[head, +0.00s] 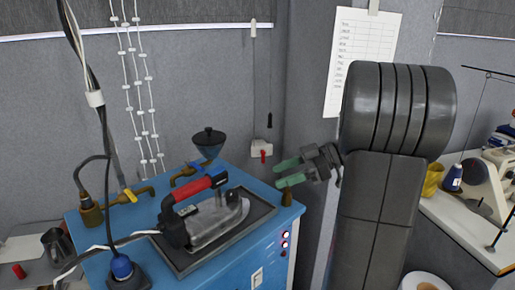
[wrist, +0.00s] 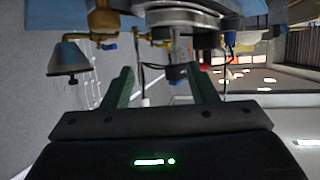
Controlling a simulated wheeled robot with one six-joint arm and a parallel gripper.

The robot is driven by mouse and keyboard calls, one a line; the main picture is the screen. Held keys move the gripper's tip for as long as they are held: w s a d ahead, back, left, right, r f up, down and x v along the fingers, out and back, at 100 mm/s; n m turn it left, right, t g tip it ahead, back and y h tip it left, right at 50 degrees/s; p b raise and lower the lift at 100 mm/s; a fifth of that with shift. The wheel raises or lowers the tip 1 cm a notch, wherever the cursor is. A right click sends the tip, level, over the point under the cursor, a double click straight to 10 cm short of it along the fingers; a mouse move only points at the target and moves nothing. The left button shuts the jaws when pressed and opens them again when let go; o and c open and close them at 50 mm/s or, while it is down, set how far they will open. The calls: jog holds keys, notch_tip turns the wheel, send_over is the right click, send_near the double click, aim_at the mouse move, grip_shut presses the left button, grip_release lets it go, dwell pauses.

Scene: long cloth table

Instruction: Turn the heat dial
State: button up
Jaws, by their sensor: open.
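No part that I can clearly make out as the heat dial shows. A short brown knob-like cylinder (head: 287,198) stands at the right corner of the blue box (head: 240,250); I cannot tell whether it is the dial. My gripper (head: 278,174) has green fingers pointing left, open and empty, just above that corner. In the wrist view, which looks upside down, my gripper (wrist: 160,70) has its fingers apart. A grey cylindrical part (wrist: 178,72) shows between and beyond them; contact is not visible. The iron (head: 210,218) with a red handle lies on a dark tray (head: 180,263).
A dark-topped funnel (head: 208,140) and brass pipes (head: 188,177) are behind the iron. Cables and a hose (head: 107,175) hang at the left. Red lights (head: 285,240) and a white switch (head: 257,277) are on the box front. A sewing machine (head: 497,170) is at the right.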

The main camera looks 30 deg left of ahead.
jog(key=s+a+r+m+t+h, duration=0.3)
jog(key=s+a+r+t+h, duration=0.1)
jog(key=r+h, duration=0.3)
jog(key=shift+s+a+r+t+b, duration=0.3)
jog(key=shift+a+r+t, duration=0.2)
jog(key=shift+a+r, duration=0.4)
jog(key=shift+r+h, duration=0.15)
jog(key=shift+h, duration=0.15)
